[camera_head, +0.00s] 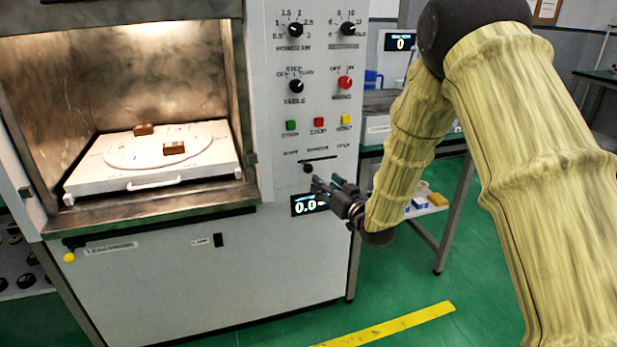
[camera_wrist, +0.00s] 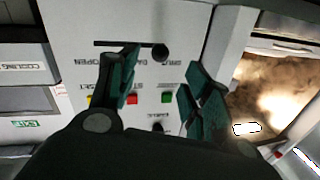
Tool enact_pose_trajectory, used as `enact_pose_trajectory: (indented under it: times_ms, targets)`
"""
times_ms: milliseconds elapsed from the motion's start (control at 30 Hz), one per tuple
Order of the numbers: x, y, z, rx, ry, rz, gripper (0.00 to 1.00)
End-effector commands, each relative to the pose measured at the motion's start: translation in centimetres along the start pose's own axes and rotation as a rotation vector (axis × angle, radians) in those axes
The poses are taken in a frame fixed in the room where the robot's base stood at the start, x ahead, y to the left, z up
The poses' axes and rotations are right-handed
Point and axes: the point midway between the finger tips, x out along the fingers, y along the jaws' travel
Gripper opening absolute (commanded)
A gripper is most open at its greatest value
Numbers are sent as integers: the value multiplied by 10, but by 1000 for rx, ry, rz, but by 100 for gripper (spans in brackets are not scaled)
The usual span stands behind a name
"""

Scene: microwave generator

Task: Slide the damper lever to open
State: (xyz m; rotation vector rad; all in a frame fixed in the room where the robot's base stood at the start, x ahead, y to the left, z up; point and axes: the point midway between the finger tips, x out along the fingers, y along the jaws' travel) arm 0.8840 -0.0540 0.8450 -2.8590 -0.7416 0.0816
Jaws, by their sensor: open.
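The damper lever is a black round knob (camera_head: 308,168) under a short horizontal slot low on the white control panel (camera_head: 265,110). In the head view it sits at the slot's left end, away from the OPEN label. In the wrist view, which is upside down, the knob (camera_wrist: 160,53) is at the slot's right end and OPEN reads at the left. My gripper (camera_head: 325,184) is open and empty, just below and right of the knob in the head view. In the wrist view its fingertips (camera_wrist: 163,68) are spread to either side of the knob. I see no contact.
Green, red and yellow buttons (camera_head: 318,122) and rotary dials (camera_head: 296,86) are above the slot. A digital display (camera_head: 304,205) is below. The lit chamber (camera_head: 60,80) at left holds a white tray (camera_head: 85,182) with brown blocks.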

Motion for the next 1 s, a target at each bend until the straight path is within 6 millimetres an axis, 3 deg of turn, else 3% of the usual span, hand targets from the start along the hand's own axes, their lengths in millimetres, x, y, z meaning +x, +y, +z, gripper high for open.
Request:
enact_pose_trajectory:
  times_ms: [167,700,1000]
  targets:
    - [14,-1,-4,-4,9,-7,49]
    - [94,-1,-4,-3,7,-4,49]
    - [108,-1,-4,-1,6,-4,49]
